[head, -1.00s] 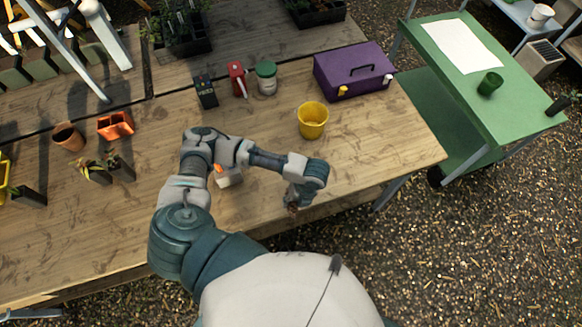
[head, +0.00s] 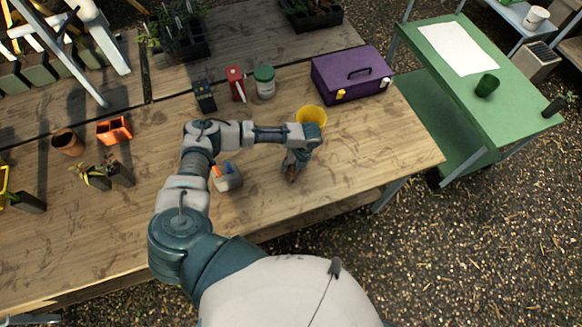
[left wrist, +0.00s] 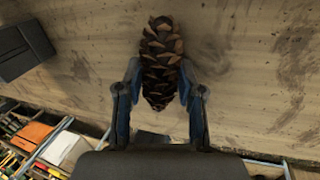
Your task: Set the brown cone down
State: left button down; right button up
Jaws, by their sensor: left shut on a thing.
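The brown cone is a scaly pine cone (left wrist: 161,55) in the left wrist view, its long side running up and down the picture. My left gripper (left wrist: 161,92) is shut on it, with one blue-grey finger on each side of its lower half. In the head view the left gripper (head: 292,168) is over the front part of the wooden bench (head: 370,160), in front of the yellow pot. Only a small brown bit of the cone shows below the fingers there. I cannot tell whether the cone touches the bench. My right gripper is not in view.
A yellow pot (head: 312,115) stands just behind the left gripper, partly hidden by my wrist. A grey-white object with orange (head: 227,178) is on the bench to the left. A purple toolbox (head: 352,75) stands behind. The bench right of the gripper is clear.

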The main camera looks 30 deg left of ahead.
pick_arm(q)
jog(key=shift+f, duration=0.2)
jog(key=shift+f, duration=0.1)
jog(key=c, duration=0.7)
grip_release()
jog(key=shift+f, duration=0.1)
